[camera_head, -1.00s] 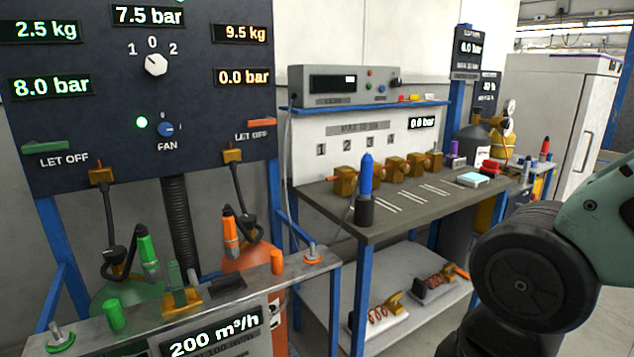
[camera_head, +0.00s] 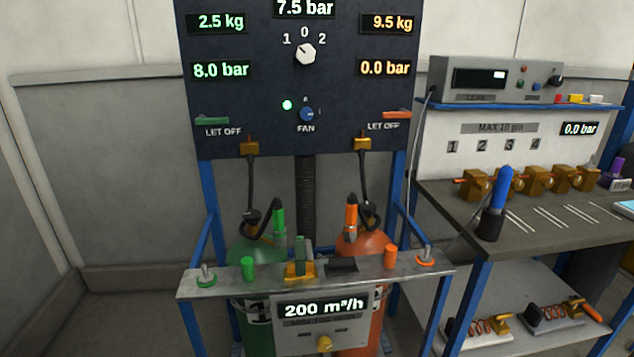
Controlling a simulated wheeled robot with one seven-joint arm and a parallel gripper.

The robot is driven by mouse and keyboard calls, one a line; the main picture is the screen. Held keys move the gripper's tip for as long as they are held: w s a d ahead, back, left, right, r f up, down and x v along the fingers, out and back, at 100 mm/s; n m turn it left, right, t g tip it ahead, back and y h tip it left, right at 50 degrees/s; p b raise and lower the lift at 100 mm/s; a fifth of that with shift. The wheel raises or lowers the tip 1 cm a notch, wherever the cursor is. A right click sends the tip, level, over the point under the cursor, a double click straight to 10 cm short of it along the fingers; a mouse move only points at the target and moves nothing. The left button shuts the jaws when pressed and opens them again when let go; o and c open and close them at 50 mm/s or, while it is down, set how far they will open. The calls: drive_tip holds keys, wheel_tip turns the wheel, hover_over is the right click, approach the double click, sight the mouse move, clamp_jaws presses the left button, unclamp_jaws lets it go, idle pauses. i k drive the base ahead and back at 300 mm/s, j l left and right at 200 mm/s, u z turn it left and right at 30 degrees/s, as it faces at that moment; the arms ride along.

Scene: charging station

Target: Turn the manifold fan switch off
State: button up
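The blue fan switch (camera_head: 307,114) is a small round knob on the dark panel (camera_head: 240,105), above the word FAN. Its pale pointer appears turned to the right, toward the "I" mark; the "0" mark is above it. A lit green lamp (camera_head: 287,105) is just left of the knob. A larger white selector knob (camera_head: 305,54), marked 1, 0 and 2, sits higher on the panel. My gripper is not in view.
A metal shelf (camera_head: 220,284) with a 200 m³/h display (camera_head: 311,308) stands below the panel, before a green cylinder (camera_head: 252,250) and an orange one (camera_head: 370,246). A workbench (camera_head: 530,225) with brass fittings stands right. Bare floor (camera_head: 130,310) shows at left.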

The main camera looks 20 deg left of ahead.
sight(306, 113)
drive_tip(key=i+j, duration=1.05)
drive_tip(key=i, duration=0.1)
